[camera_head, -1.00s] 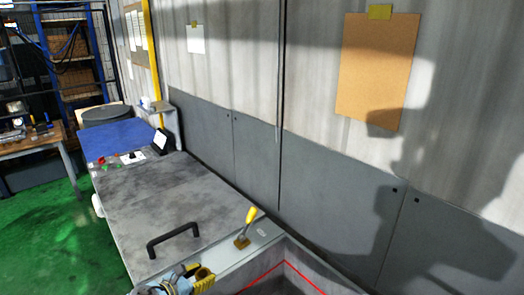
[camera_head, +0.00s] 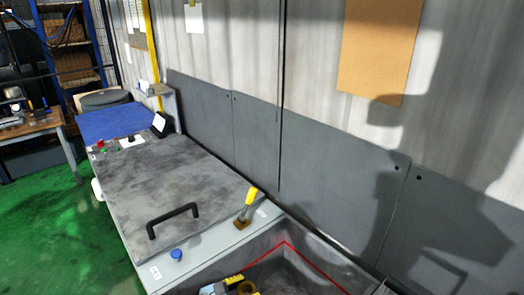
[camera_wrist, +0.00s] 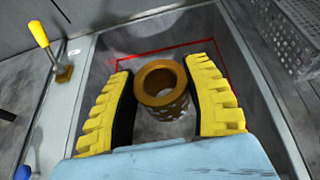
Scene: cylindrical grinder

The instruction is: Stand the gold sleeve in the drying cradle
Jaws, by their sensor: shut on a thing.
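The gold sleeve (camera_wrist: 161,84) is a short ring-shaped tube with holes in its side, its open end facing the wrist camera. My gripper (camera_wrist: 165,98) has its yellow ribbed fingers on both sides of the sleeve and is shut on it. In the head view, my gripper (camera_head: 232,284) and the sleeve (camera_head: 246,288) show only in part at the bottom edge, over the grey, red-lined basin (camera_head: 318,266). The sleeve's lower end is hard to see. I cannot make out the drying cradle in either view.
A lever with a yellow handle (camera_head: 251,196) stands on the basin's left rim, with a blue knob (camera_head: 176,254) nearby. A grey lid with a black handle (camera_head: 173,216) lies beyond. A grey perforated basket (camera_wrist: 291,35) is at the wrist view's upper right.

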